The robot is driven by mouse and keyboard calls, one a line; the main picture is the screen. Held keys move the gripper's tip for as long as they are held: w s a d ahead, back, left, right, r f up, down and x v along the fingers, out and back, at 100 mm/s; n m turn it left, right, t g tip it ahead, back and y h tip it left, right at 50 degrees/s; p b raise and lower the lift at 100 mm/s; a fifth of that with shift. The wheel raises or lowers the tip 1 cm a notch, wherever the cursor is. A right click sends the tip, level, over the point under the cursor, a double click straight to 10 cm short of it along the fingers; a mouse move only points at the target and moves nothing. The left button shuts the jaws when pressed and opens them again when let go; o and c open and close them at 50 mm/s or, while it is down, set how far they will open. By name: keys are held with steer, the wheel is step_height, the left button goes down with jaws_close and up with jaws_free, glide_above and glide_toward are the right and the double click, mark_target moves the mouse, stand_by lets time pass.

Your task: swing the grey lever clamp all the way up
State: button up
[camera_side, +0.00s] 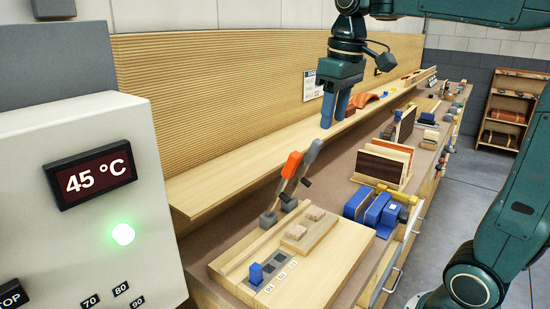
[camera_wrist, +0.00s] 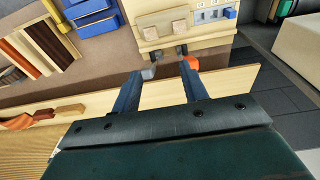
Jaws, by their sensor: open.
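The grey lever clamp (camera_side: 312,155) stands on the board's back edge, its handle raised at a slant. The orange lever clamp (camera_side: 291,165) stands just beside it to the left, at a similar slant. My gripper (camera_side: 328,118) is open and empty, fingers down, above and a little right of the grey handle in the side view. In the wrist view, the grey handle end (camera_wrist: 149,72) shows near the left fingertip of my gripper (camera_wrist: 160,70), and the orange end (camera_wrist: 190,63) near the right one. I cannot tell the depth between fingers and handles.
The wooden board (camera_side: 325,262) carries two small wood blocks and a blue block beside marked slots. A shelf ledge (camera_side: 225,180) runs behind the clamps. Blue clamps (camera_side: 372,210) and a rack of veneer sheets (camera_side: 385,165) stand to the right. A control box (camera_side: 80,190) reads 45 °C.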

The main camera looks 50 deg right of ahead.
steer(key=s+a+f+t, duration=0.2)
steer(key=s+a+f, duration=0.1)
steer(key=s+f, duration=0.2)
steer(key=s+a+f+t, duration=0.2)
steer(key=s+f, duration=0.3)
steer(key=s, duration=0.3)
steer(key=shift+a+f, duration=0.4)
steer(key=shift+a, duration=0.35)
